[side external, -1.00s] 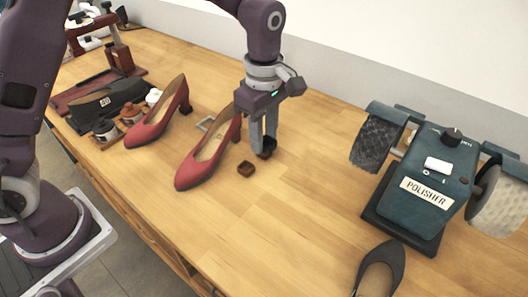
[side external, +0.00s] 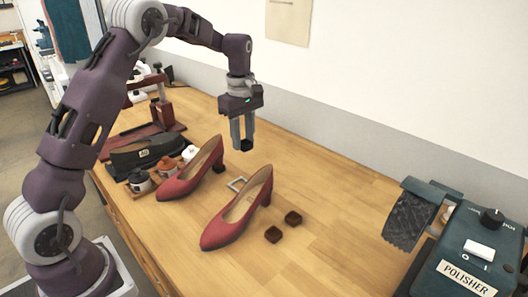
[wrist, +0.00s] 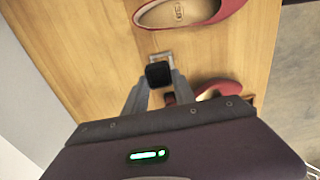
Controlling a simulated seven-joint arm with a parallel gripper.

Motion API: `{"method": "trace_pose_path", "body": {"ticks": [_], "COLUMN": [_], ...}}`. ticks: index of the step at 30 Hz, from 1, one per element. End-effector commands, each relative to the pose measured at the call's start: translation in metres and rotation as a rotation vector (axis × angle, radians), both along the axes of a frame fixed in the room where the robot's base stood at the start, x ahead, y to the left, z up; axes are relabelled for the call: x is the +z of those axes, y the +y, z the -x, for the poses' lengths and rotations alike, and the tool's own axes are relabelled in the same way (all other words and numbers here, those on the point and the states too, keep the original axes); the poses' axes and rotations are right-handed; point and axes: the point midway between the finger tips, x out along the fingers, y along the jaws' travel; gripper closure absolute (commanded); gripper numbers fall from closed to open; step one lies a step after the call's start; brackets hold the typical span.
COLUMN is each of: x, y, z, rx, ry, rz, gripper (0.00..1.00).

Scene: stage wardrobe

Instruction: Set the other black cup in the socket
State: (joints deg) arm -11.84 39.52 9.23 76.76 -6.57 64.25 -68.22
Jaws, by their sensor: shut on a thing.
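My gripper (side external: 243,143) is shut on a small black cup (side external: 246,145), held above the bench behind the left red shoe. In the wrist view the black cup (wrist: 158,74) sits between my fingertips and covers part of a metal square frame (wrist: 161,57), seemingly the socket. In the side view this frame (side external: 237,184) lies flat on the bench between the two red shoes, below and in front of my gripper. What is inside it is hard to make out. Two dark brown blocks, one nearer (side external: 273,234) and one farther (side external: 293,218), lie right of the right shoe.
The left red shoe (side external: 192,181) and right red shoe (side external: 232,222) stand on either side of the frame. Small jars (side external: 140,181) and a black shoe (side external: 147,152) are at the left. The polisher (side external: 467,262) stands at the right. The middle bench is mostly clear.

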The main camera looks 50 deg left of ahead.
Motion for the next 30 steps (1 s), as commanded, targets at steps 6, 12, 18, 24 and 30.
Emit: {"method": "trace_pose_path", "body": {"ticks": [6, 12, 18, 24, 30], "x": [-0.013, -0.052, -0.08, -0.092, -0.111], "y": [0.031, 0.031, 0.03, 0.03, 0.03], "z": [0.002, 0.002, 0.002, 0.002, 0.002], "rx": [-0.002, -0.001, 0.0, -0.001, -0.002], "ry": [0.004, 0.003, 0.001, 0.001, 0.001], "rz": [0.002, 0.001, 0.001, 0.0, 0.0], "gripper": [1.0, 1.0, 1.0, 1.0, 1.0]}}
